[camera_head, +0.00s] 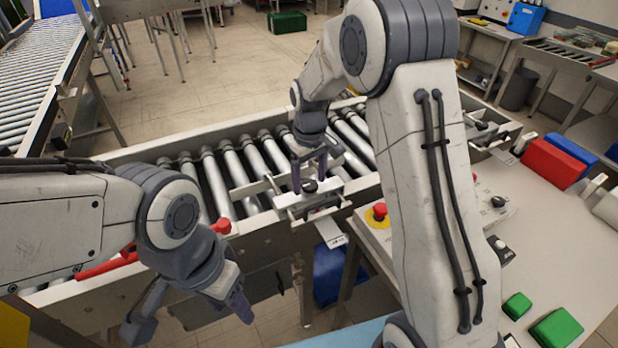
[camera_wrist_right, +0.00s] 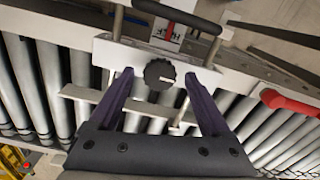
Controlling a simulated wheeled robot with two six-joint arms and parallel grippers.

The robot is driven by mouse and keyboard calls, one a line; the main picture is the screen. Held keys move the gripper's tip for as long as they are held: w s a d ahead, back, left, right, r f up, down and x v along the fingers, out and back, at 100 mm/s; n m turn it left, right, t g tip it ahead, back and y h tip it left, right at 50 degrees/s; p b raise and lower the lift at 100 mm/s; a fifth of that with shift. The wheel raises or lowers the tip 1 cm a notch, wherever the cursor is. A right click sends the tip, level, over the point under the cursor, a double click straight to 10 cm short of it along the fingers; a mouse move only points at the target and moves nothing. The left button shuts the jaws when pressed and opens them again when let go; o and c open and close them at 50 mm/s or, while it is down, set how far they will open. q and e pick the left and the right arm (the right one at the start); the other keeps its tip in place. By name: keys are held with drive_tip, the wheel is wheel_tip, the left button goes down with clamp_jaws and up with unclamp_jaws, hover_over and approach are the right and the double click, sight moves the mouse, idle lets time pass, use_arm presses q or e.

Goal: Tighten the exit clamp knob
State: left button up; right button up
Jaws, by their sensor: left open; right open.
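A black ridged clamp knob (camera_head: 310,186) with a white pointer mark sits on a pale metal clamp block (camera_head: 330,189) at the conveyor's near rail. In the right wrist view the knob (camera_wrist_right: 159,73) lies between my open fingers, with a gap on each side. My right gripper (camera_head: 310,173) is over the clamp, pointing down, and it also shows in the right wrist view (camera_wrist_right: 158,76). My left gripper (camera_head: 190,317) is open and empty in front of the conveyor, at the lower left. A similar clamp with a dark knob (camera_head: 482,125) is further right.
The roller conveyor (camera_head: 222,183) runs across the middle. A control box with a red emergency button (camera_head: 379,210) is right of the clamp. The bench holds red and green blocks (camera_head: 557,328).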

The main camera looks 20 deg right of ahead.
clamp_jaws()
drive_tip(key=shift+m, duration=0.4)
drive_tip(key=m+p, duration=0.1)
drive_tip(key=m, duration=0.2)
drive_tip(key=m+p, duration=0.1)
drive_tip(key=m, duration=0.4)
drive_tip(key=shift+w, duration=0.1)
drive_tip(key=m, duration=0.4)
drive_tip(key=shift+m+p, duration=0.35)
drive_tip(key=shift+m, duration=0.05)
drive_tip(key=m, duration=0.4)
drive_tip(key=shift+m, duration=0.3)
